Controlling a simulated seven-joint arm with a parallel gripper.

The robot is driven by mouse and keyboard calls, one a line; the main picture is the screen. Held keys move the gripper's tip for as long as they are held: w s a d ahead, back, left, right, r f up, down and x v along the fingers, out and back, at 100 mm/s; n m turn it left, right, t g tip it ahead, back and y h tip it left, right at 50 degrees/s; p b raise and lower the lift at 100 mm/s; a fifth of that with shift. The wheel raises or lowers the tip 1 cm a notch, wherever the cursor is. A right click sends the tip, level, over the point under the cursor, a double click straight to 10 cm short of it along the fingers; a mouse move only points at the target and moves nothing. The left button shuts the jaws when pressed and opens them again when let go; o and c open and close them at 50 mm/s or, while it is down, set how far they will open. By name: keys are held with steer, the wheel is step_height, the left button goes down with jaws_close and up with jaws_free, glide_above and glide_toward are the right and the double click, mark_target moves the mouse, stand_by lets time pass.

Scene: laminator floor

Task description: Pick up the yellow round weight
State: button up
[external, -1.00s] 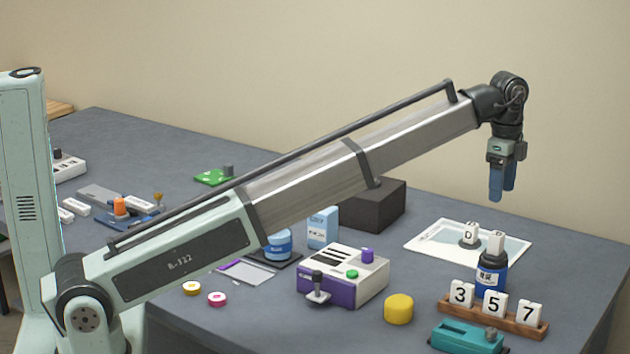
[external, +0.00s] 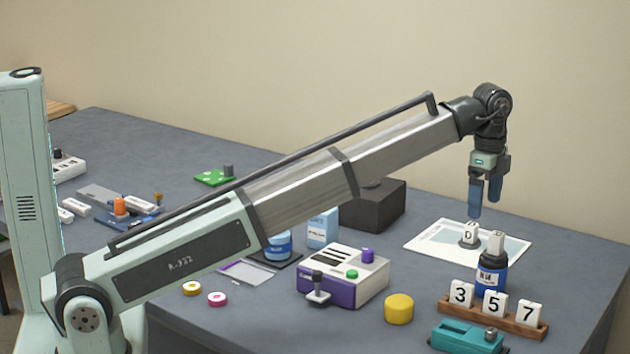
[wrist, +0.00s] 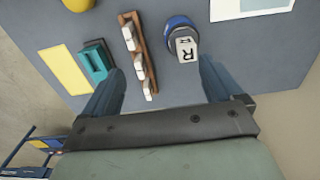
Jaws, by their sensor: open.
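The yellow round weight (external: 399,309) sits on the grey table near its front edge in the external view, right of the purple and white machine. In the wrist view a yellow round piece (wrist: 78,4), cut off by the top edge, looks like the same weight. My gripper (external: 484,208) is open and empty, with blue fingers pointing down. It is in the air above the back right part of the table, well above and to the right of the weight. In the wrist view the fingers (wrist: 160,85) stand wide apart with nothing held between them.
A blue bottle (external: 491,276) with a white block on top stands near the wooden rack (external: 515,322) of numbered blocks. A teal tool (external: 467,338) lies in front. The purple and white machine (external: 328,292) is left of the weight. A white sheet (external: 425,247) lies behind.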

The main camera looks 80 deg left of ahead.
steer(key=s+d+f+m, duration=0.15)
steer(key=s+f, duration=0.25)
steer(key=s, duration=0.7)
steer(key=m, duration=0.3)
glide_above(400, 299)
step_height(400, 299, down, 3)
step_height(400, 299, down, 8)
steer(key=m, duration=0.5)
steer(key=shift+s+a+f, duration=0.1)
steer(key=shift+f, duration=0.1)
steer(key=shift+d+f, duration=0.2)
steer(key=shift+f, duration=2.45)
steer(key=c, duration=1.4)
